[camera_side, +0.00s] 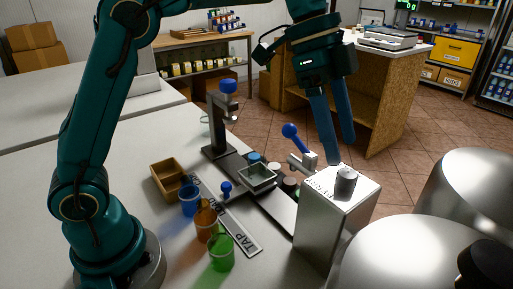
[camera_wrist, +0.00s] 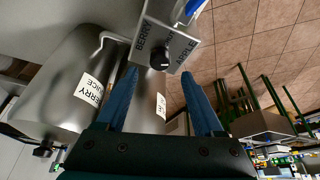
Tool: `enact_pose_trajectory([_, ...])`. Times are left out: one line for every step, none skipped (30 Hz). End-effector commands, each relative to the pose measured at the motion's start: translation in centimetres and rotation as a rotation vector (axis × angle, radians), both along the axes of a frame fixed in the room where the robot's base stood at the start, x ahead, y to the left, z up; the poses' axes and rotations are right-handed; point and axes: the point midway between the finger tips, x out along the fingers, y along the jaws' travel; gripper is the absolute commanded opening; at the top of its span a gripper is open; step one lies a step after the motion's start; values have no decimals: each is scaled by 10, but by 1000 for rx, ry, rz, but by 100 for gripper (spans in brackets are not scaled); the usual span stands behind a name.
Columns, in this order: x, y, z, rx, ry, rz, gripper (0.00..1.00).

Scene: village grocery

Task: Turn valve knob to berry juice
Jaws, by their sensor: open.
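The valve knob (camera_side: 345,180) is a short dark cylinder on top of a pale metal valve box (camera_side: 322,218). In the wrist view the knob (camera_wrist: 159,59) sits on the box top between the words BERRY and APPLE. I cannot tell clearly which word it points to. My gripper (camera_side: 340,151) is open, its two long blue fingers pointing down just above the knob in the side view. In the wrist view the knob shows between the fingertips of my gripper (camera_wrist: 160,73), with a gap on each side. I see no contact.
Large steel tanks (camera_side: 405,255) stand close to the box; one carries a BERRY label (camera_wrist: 88,89). A blue-knobbed lever (camera_side: 291,131) rises beside the box. Blue, orange and green cups (camera_side: 221,252), a wooden tray (camera_side: 167,180) and a dark stand (camera_side: 217,140) occupy the counter.

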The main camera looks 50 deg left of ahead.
Motion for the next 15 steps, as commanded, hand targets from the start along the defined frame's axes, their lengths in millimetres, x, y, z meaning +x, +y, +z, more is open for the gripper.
enact_pose_trajectory([0,-2,-4,0,5,-2,69])
enact_pose_trajectory([0,-3,-7,0,6,-3,69])
enact_pose_trajectory([0,-5,-11,0,6,-3,69])
enact_pose_trajectory([1,-6,-14,1,6,-2,69])
enact_pose_trajectory([1,-7,-17,1,6,-2,69])
enact_pose_trajectory([1,-9,-22,1,6,-1,69])
enact_pose_trajectory([2,-10,-25,1,6,-1,69])
enact_pose_trajectory([2,-12,-29,1,5,-2,69])
enact_pose_trajectory([3,-13,-33,1,4,-2,69])
enact_pose_trajectory([3,-14,-36,2,4,-2,69])
enact_pose_trajectory([4,-15,-38,1,4,-2,69])
enact_pose_trajectory([4,-16,-41,1,2,-1,69])
enact_pose_trajectory([4,-17,-42,1,3,-1,69])
enact_pose_trajectory([5,-17,-44,1,2,-1,69])
enact_pose_trajectory([5,-18,-45,2,2,0,69])
